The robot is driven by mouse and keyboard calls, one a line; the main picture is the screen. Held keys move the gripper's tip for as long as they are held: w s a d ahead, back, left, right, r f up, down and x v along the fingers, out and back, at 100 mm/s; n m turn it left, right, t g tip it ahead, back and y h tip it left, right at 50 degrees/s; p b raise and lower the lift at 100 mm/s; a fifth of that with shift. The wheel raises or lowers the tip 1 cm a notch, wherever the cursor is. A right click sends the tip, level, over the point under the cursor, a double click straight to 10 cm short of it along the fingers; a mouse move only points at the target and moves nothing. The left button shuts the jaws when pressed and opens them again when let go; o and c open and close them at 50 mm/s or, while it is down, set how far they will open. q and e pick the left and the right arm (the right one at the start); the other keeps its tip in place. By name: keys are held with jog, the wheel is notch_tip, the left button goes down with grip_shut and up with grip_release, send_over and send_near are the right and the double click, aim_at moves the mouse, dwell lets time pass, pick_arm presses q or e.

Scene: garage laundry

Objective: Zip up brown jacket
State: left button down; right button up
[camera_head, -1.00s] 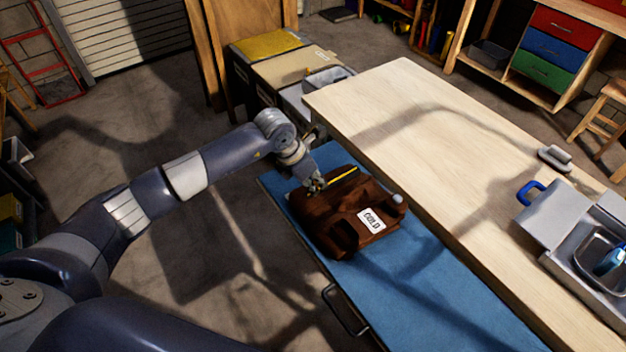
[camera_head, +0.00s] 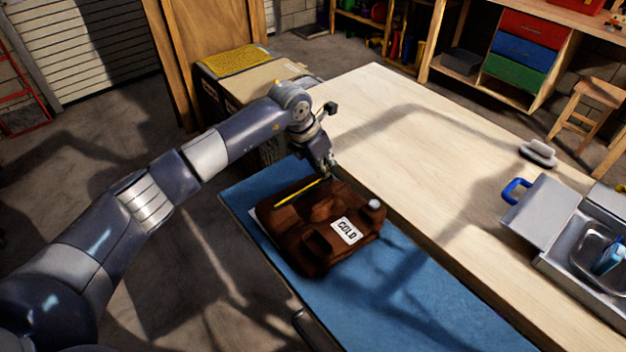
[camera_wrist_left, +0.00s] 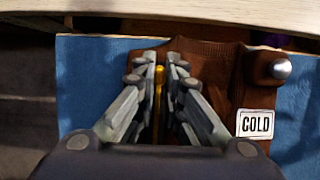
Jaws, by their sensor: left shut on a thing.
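The brown jacket (camera_head: 315,243) lies folded on a blue surface, with a white tag reading COLD (camera_head: 346,231) on it. A yellow zip line (camera_head: 296,194) runs along its far left part. My left gripper (camera_head: 328,170) is at the far right end of this line, at the jacket's edge nearest the wooden table. In the left wrist view the fingers (camera_wrist_left: 161,64) are close together, with the yellow line (camera_wrist_left: 158,85) between them. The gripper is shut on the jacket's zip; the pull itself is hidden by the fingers. My right gripper is not in view.
The blue surface (camera_head: 430,290) is bare to the right of the jacket. A pale wooden table (camera_head: 420,150) borders it behind. A small silver knob-like piece (camera_head: 375,204) sits at the jacket's right edge. A sink (camera_head: 590,255) and a grey brush (camera_head: 538,152) are at right.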

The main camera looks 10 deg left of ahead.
pick_arm(q)
jog(key=shift+d+f, duration=0.1)
jog(key=shift+d, duration=0.05)
jog(key=shift+s+a, duration=0.2)
jog(key=shift+a, duration=0.05)
jog(key=c, duration=1.9)
grip_release()
jog(key=shift+o, duration=1.1)
jog(key=shift+d, duration=0.1)
jog(key=shift+r, duration=0.25)
jog(key=v, duration=1.1)
jog(key=shift+r, duration=0.4)
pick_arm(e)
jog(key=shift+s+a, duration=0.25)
pick_arm(q)
jog(key=shift+s, duration=0.1)
